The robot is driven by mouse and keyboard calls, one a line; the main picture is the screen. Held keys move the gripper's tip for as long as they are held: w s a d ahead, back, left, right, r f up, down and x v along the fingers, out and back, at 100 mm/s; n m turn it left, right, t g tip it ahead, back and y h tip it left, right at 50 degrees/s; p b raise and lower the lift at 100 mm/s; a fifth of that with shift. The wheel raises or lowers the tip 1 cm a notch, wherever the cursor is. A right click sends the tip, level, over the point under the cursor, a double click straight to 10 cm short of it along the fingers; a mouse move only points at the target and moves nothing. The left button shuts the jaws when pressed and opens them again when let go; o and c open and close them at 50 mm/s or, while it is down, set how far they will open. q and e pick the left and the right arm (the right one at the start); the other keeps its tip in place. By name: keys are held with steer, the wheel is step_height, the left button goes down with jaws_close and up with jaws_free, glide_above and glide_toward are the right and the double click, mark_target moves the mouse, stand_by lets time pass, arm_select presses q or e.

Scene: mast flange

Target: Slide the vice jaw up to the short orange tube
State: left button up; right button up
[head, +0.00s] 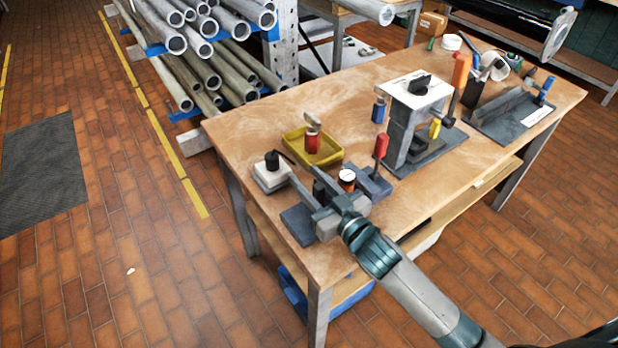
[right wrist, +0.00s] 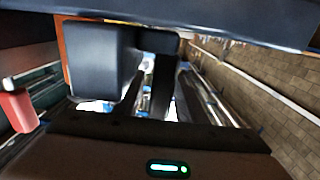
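The short orange tube (head: 347,184), pale at its top, stands upright in the dark grey-blue vice at the table's near left corner. One vice block (head: 371,183) is right of it, below a red handle (head: 381,146). A grey block (head: 327,224) and a flat plate (head: 296,226) lie left, partly hidden by my right gripper (head: 300,166). Its two long fingers look spread, pointing away over the vice's left side. In the right wrist view a large dark block (right wrist: 100,60) sits close to the dark fingers. I cannot tell whether they touch it. My left gripper is out of view.
A white box with a black knob (head: 271,175) stands close left of the fingers. Behind is a yellow tray (head: 325,155) with a red-and-grey part (head: 312,135). A grey stand (head: 400,135) is to the right. The table's back left is bare.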

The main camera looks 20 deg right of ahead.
steer(key=c, duration=1)
steer(key=shift+o, duration=0.2)
steer(key=shift+w+d+p, duration=0.2)
steer(key=shift+d, duration=0.35)
steer(key=shift+w+d+p, duration=0.2)
steer(key=shift+d, duration=0.35)
steer(key=shift+r, duration=0.1)
steer(key=o, duration=1)
steer(key=shift+d, duration=0.1)
steer(key=shift+c, duration=0.2)
steer(key=shift+w+d, duration=0.1)
steer(key=shift+d, duration=0.1)
steer(key=shift+a, duration=0.2)
steer(key=shift+s, duration=0.2)
